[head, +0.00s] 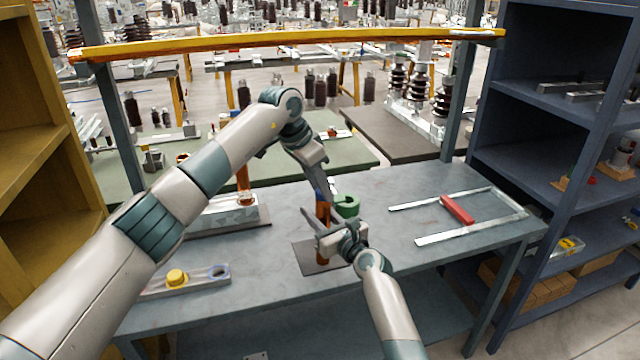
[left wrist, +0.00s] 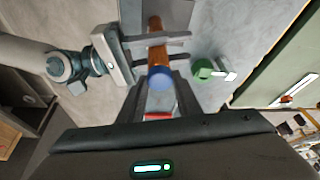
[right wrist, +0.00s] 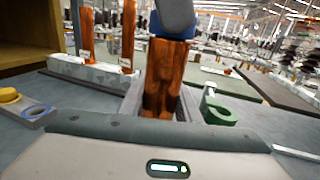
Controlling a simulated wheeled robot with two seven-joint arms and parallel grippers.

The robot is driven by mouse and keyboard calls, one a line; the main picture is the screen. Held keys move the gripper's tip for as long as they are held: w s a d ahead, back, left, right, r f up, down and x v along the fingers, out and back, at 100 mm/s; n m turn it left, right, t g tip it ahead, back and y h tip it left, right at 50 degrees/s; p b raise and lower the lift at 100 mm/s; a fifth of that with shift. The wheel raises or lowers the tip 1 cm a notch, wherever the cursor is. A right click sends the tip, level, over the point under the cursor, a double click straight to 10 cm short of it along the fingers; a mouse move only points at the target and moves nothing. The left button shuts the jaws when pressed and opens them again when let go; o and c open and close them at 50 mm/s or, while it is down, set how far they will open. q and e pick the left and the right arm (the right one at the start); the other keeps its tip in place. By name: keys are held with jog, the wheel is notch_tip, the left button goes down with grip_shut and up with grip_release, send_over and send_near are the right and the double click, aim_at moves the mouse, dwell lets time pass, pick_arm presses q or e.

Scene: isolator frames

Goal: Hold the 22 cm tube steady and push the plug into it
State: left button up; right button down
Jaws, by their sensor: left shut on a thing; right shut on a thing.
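The orange-brown tube (head: 323,212) stands upright over a dark mat (head: 311,262) on the grey bench; it also shows in the right wrist view (right wrist: 162,82). My right gripper (head: 325,238) is shut around the tube from the side. The blue plug (left wrist: 160,76) is at the tube's top end, and my left gripper (left wrist: 160,88) is shut on it from above. In the right wrist view the plug (right wrist: 172,36) shows as a blue band at the tube's top. How deep it sits in the tube is hidden.
A green ring-shaped holder (head: 347,206) stands close behind the tube. At left are a rack (head: 225,215) with tubes and a grey holder (head: 205,282) with a yellow plug (head: 177,277). A metal frame with a red block (head: 457,210) lies at right.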

pick_arm(q)
jog(key=o, duration=1.1)
jog(key=shift+f, duration=0.1)
jog(key=v, duration=1.2)
jog(key=shift+a, duration=0.1)
pick_arm(e)
jog(key=c, duration=1.2)
grip_release()
jog(key=shift+s+d, duration=0.1)
jog(key=v, duration=1.1)
jog(key=shift+s+d+f, duration=0.1)
jog(key=shift+s+d, duration=0.1)
jog(key=shift+s, duration=0.15)
pick_arm(q)
jog(key=shift+f, duration=0.1)
